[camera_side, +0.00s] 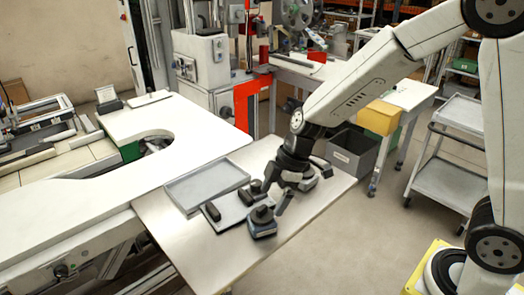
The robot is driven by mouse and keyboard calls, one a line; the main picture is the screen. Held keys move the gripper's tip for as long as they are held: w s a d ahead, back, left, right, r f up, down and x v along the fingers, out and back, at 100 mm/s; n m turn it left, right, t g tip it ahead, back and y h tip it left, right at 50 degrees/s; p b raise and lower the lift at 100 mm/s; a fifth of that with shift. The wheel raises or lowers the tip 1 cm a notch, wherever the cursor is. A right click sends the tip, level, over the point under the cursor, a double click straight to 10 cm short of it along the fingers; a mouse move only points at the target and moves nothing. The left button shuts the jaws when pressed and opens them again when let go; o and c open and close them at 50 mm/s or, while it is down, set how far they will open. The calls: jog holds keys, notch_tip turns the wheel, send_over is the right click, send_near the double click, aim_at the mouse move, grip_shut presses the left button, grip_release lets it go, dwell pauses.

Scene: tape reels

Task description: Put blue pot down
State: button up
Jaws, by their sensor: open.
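A small dark pot with a blue-grey base (262,228) and a round dark top stands on the light work table, near the front corner of a flat grey plate (228,214). It looks upright. My gripper (272,200) points down just behind and above the pot, with its fingers apart. Nothing is visibly held between them. From this side view I cannot tell whether a finger touches the pot's top.
A shallow grey tray (185,206) lies behind the plate. Small dark blocks, one of them at the plate's left end (212,211), sit on the plate. A dark grey bin (352,163) is beyond the table's right edge. The table's front part (215,262) is clear.

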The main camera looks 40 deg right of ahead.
aim_at(267, 206)
jog(key=shift+w+a+f, duration=0.1)
jog(key=shift+a+f, duration=0.1)
jog(key=shift+f, duration=0.4)
jog(key=shift+x, duration=2.6)
jog(key=shift+d, duration=0.1)
jog(key=shift+w, duration=0.1)
grip_shut()
jog(key=shift+r, duration=0.25)
